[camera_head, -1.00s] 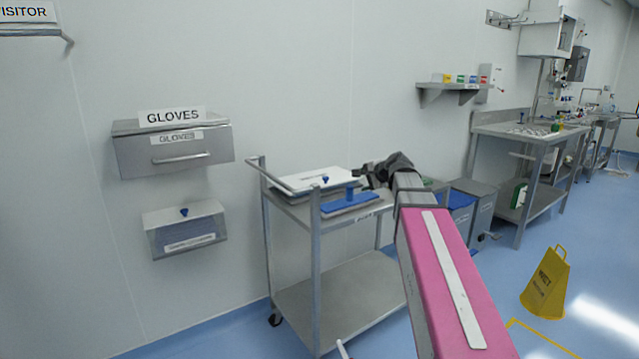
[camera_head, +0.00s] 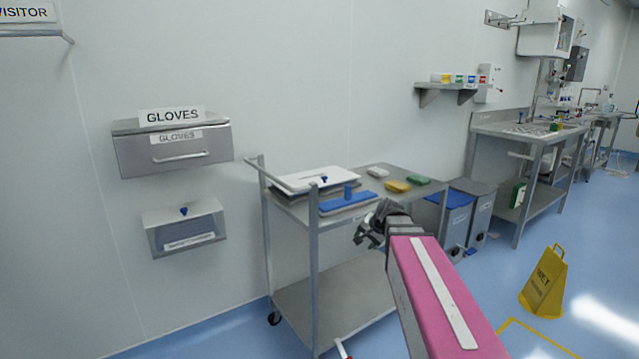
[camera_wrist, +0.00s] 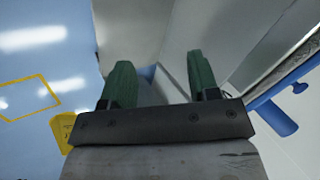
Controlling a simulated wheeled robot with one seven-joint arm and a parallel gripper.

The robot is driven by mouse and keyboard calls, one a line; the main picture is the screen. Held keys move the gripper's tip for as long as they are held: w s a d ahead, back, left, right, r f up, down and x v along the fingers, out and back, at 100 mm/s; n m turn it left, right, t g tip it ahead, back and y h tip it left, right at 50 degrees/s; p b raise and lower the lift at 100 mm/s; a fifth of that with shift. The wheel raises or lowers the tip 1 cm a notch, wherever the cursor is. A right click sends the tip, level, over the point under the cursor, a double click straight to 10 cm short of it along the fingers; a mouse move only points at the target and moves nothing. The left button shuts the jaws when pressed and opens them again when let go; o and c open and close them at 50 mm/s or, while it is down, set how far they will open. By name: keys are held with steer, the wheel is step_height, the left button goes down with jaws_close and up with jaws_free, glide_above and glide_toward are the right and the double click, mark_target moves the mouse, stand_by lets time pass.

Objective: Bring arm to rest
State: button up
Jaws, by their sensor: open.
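My gripper (camera_head: 364,238) is at the end of my pink arm, low in front of the right side of the steel cart (camera_head: 314,270). In the wrist view my gripper (camera_wrist: 160,85) shows two green fingers set wide apart with nothing between them. The cart's top carries a blue item with an upright handle (camera_head: 347,202), a white-topped stack (camera_head: 312,180), a yellow piece (camera_head: 397,186), a green piece (camera_head: 418,180) and a white piece (camera_head: 377,171). The blue handled item also shows at the right of the wrist view (camera_wrist: 272,115).
Blue-lidded bins (camera_head: 452,212) stand right of the cart. A yellow wet-floor sign (camera_head: 543,283) stands on the open blue floor at right. A steel bench (camera_head: 520,135) is behind it.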

steer(key=s+d+f+n+g+h, duration=0.1)
steer(key=s+f+n+g+h, duration=0.1)
steer(key=s+f, duration=0.6)
steer(key=s+d+f+n+g+h, duration=0.2)
steer(key=s+f+n+g, duration=0.1)
steer(key=s+f, duration=0.6)
steer(key=shift+s+f+n+g, duration=0.2)
steer(key=shift+f+n+g, duration=0.1)
steer(key=shift+n, duration=0.5)
